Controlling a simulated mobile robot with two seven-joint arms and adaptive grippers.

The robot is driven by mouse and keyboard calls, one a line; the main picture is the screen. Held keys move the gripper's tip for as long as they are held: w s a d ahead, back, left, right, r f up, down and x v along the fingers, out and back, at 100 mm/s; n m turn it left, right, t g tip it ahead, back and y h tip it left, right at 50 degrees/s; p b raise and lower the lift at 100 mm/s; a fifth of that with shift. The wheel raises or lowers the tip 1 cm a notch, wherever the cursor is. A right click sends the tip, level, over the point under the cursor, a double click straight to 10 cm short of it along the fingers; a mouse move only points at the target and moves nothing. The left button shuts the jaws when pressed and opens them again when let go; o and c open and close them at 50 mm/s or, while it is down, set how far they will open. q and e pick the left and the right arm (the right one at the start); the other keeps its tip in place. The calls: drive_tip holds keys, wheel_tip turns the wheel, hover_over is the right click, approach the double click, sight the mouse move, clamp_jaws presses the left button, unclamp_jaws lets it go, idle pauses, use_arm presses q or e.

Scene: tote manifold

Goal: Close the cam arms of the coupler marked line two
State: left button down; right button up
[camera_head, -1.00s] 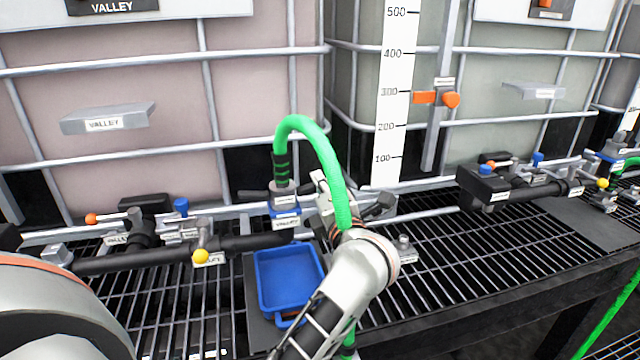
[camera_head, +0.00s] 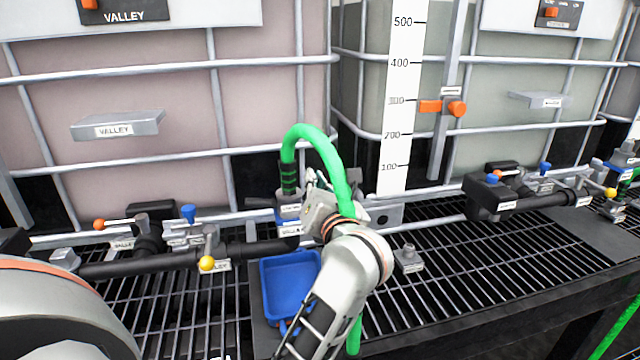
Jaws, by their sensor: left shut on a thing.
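A coupler (camera_head: 289,210) with a white label stands at the lower end of the bent green hose (camera_head: 317,138), above a blue collar on the black pipe. I cannot read its line marking. A dark cam arm (camera_head: 261,203) sticks out to its left, roughly level. My left gripper (camera_head: 314,193) is at the coupler's right side, behind the green hose. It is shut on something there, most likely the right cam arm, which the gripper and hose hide. My right gripper is not in view.
A blue tray (camera_head: 291,284) lies on the black grating below the coupler. A valve with a yellow-knobbed handle (camera_head: 207,263) stands left. A small grey block (camera_head: 408,259) sits right of my wrist. Caged tanks stand behind; the grating at right is mostly clear.

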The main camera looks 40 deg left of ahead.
use_arm(q)
drive_tip(key=shift+s+a+r+n, duration=0.15)
drive_tip(key=shift+s+a+n, duration=0.1)
drive_tip(key=shift+n, duration=0.75)
drive_tip(key=c, duration=2.2)
unclamp_jaws()
